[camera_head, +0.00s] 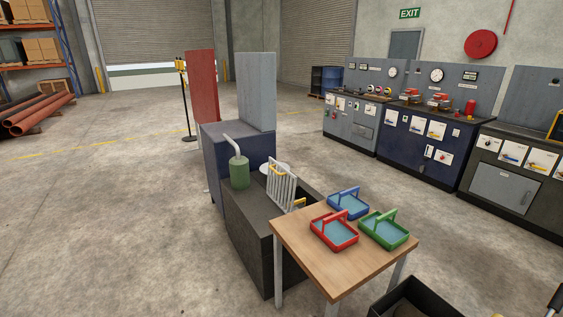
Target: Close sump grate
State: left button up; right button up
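The sump grate (283,189) is a pale slatted panel with a yellow piece at its top edge. It stands raised and steeply tilted over the dark open-topped sump box (247,233), so it is open. A second yellow piece (299,203) shows beside its lower right. The inside of the box is mostly hidden. Neither of my grippers can be made out in the head view.
A green cylinder with a pale bent pipe (239,172) stands at the box's left. A wooden table (300,257) with red, blue and green trays adjoins its right side. A black bin (412,303) is at front. Floor left is clear.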

aim_at(276, 187)
jog(key=i+z, duration=0.1)
jog(key=i+j+z, duration=0.2)
jog(key=z, duration=0.3)
jog(key=i+j+z, duration=0.35)
jog(key=z, duration=0.15)
jog(key=i+j, duration=0.2)
jog(key=j, duration=0.15)
jog(key=i+j+z, duration=0.1)
jog(key=j, duration=0.25)
jog(key=i+j, duration=0.25)
jog(key=i+j+z, duration=0.1)
jog(key=j, duration=0.35)
jog(key=i+j+z, duration=0.1)
jog(key=i+j, duration=0.15)
jog(key=j, duration=0.15)
jog(key=i+j, duration=0.15)
jog(key=j, duration=0.2)
